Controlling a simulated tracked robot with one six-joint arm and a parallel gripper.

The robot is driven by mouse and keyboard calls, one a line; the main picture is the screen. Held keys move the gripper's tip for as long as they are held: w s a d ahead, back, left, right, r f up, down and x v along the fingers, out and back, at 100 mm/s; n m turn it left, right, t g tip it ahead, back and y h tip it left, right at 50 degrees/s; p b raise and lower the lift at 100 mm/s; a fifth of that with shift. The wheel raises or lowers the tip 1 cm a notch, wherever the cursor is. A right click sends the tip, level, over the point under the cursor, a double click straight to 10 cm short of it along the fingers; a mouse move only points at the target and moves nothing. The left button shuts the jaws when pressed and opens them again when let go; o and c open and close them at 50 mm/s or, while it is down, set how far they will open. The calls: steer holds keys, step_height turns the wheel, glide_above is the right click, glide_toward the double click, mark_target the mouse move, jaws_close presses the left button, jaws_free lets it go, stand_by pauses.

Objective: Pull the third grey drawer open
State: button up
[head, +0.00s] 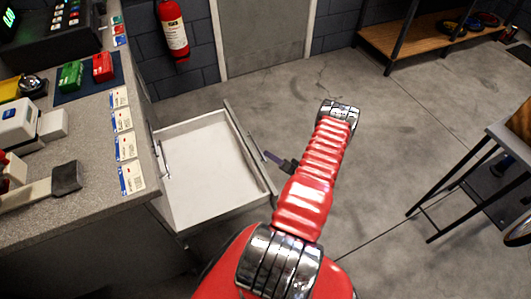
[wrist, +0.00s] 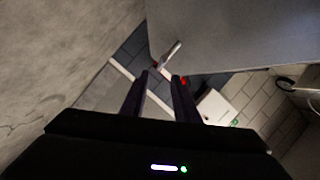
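A grey drawer (head: 210,170) stands pulled out from the bench at the left in the head view, its pale inside empty. Its front panel (head: 247,147) faces my arm. A bar handle (head: 163,160) shows on the bench face above the open drawer. I cannot tell which drawer in the count the open one is. My gripper (head: 272,157) is just outside the open drawer's front, partly hidden by my arm. A light handle (wrist: 171,52) on a grey panel (wrist: 235,35) shows beyond the fingertips.
The bench top (head: 85,195) holds several tools, boxes and cards. A red fire extinguisher (head: 172,30) hangs on the back wall. A stool-like metal frame (head: 440,200) stands at the right, and a wooden shelf (head: 400,42) at the back. The floor between is clear.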

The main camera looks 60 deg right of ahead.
steer(key=shift+v, duration=1.4)
